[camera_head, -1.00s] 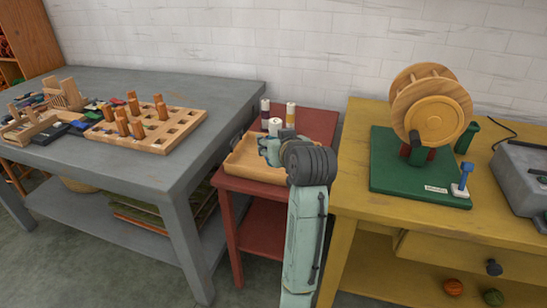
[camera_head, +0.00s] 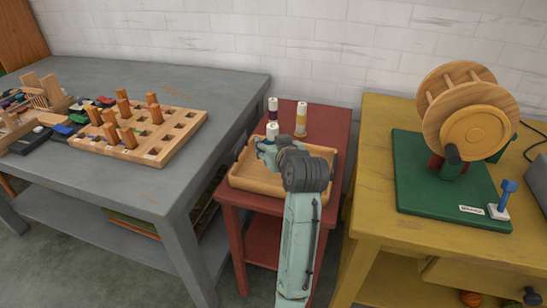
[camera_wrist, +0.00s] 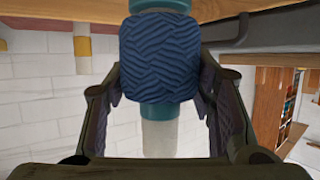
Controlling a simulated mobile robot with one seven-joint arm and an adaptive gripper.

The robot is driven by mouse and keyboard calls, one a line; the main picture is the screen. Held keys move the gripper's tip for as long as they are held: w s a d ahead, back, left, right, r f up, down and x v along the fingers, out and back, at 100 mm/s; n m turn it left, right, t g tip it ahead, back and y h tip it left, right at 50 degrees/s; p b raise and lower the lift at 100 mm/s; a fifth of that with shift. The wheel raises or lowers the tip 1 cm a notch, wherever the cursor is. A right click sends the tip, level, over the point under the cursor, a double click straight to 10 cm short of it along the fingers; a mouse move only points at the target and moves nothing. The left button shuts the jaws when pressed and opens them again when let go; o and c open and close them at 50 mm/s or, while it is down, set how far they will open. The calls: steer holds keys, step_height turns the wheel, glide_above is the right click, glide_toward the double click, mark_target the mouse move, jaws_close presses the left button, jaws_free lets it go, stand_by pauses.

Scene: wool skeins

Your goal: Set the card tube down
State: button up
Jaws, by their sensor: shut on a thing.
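The card tube (camera_wrist: 160,138) has blue wool (camera_wrist: 160,58) wound around it and teal bands at both ends of the wool. My gripper (camera_wrist: 160,95) is shut on it, with a finger on each side of the wool. In the head view the tube's pale top (camera_head: 272,130) stands up out of my gripper (camera_head: 266,150), upright over the left back part of the wooden tray (camera_head: 255,184). My gripper hides its lower end there, and in the wrist view that end runs out of frame. I cannot tell whether it touches the tray.
Two more tubes, one with dark wool (camera_head: 273,108) and one with yellow (camera_head: 301,120), stand behind the tray on the red table (camera_head: 325,122). A grey table (camera_head: 200,85) with a peg board (camera_head: 165,150) is left. A yellow table (camera_head: 380,215) with a wooden winder (camera_head: 460,110) is right.

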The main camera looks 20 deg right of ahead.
steer(key=shift+f, duration=2.15)
steer(key=shift+f, duration=0.1)
steer(key=o, duration=1)
steer(key=shift+o, duration=0.2)
steer(key=shift+r, duration=0.25)
steer(key=v, duration=1.1)
steer(key=shift+s+b, duration=0.4)
steer(key=shift+b, duration=0.05)
steer(key=shift+a+r, duration=0.1)
